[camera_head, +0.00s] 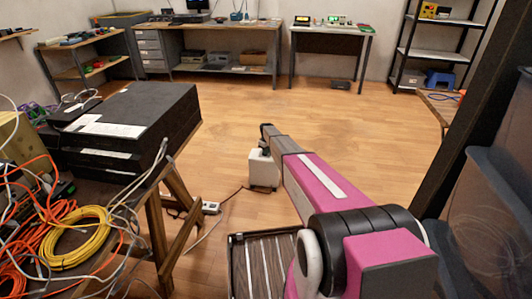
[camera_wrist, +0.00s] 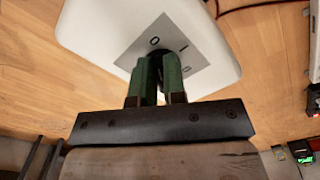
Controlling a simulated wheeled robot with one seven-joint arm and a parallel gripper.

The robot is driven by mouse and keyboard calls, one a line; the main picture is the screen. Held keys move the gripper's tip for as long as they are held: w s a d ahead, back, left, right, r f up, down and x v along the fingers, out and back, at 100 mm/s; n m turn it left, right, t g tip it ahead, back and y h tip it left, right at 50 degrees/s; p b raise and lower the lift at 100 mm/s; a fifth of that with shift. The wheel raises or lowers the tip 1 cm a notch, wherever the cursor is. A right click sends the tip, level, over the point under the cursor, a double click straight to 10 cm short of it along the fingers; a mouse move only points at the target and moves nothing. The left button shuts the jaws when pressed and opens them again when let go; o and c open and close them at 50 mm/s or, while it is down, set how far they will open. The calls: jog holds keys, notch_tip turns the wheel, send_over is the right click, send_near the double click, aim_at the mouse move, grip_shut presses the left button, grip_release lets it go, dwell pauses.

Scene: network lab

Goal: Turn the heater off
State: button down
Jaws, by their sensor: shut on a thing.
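The heater (camera_head: 263,169) is a small white box standing on the wooden floor, just past the end of my arm in the head view. In the wrist view the white heater (camera_wrist: 95,28) fills the upper middle. A grey plate (camera_wrist: 193,52) on its face carries the marks O and I. My gripper (camera_wrist: 158,72) has its two green fingers close together over the plate, shut on the heater's dark knob (camera_wrist: 160,62). The fingers hide most of the knob, so which mark it points to cannot be told.
A cable runs along the floor from the heater to a white power strip (camera_head: 210,207). A table at left holds black boxes (camera_head: 135,120) and tangled orange and yellow cables (camera_head: 78,238). Open floor (camera_head: 330,130) lies behind the heater. A shelf rack (camera_head: 437,52) stands at back right.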

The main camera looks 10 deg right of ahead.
jog(key=shift+n, duration=0.4)
jog(key=c, duration=1.2)
grip_release()
jog(key=shift+r, duration=0.1)
notch_tip(320, 180, up, 11)
jog(key=shift+f, duration=0.15)
jog(key=s+r+m, duration=0.2)
jog(key=s+r, duration=0.3)
jog(key=s, duration=1.3)
jog(key=s+r+m, duration=0.3)
jog(key=s+r, duration=0.3)
jog(key=s, duration=1.3)
jog(key=s+a+r+m, duration=0.1)
jog(key=s+r+m, duration=0.2)
jog(key=s, duration=1.6)
notch_tip(320, 180, up, 3)
jog(key=shift+s+f, duration=0.1)
jog(key=shift+f, duration=0.1)
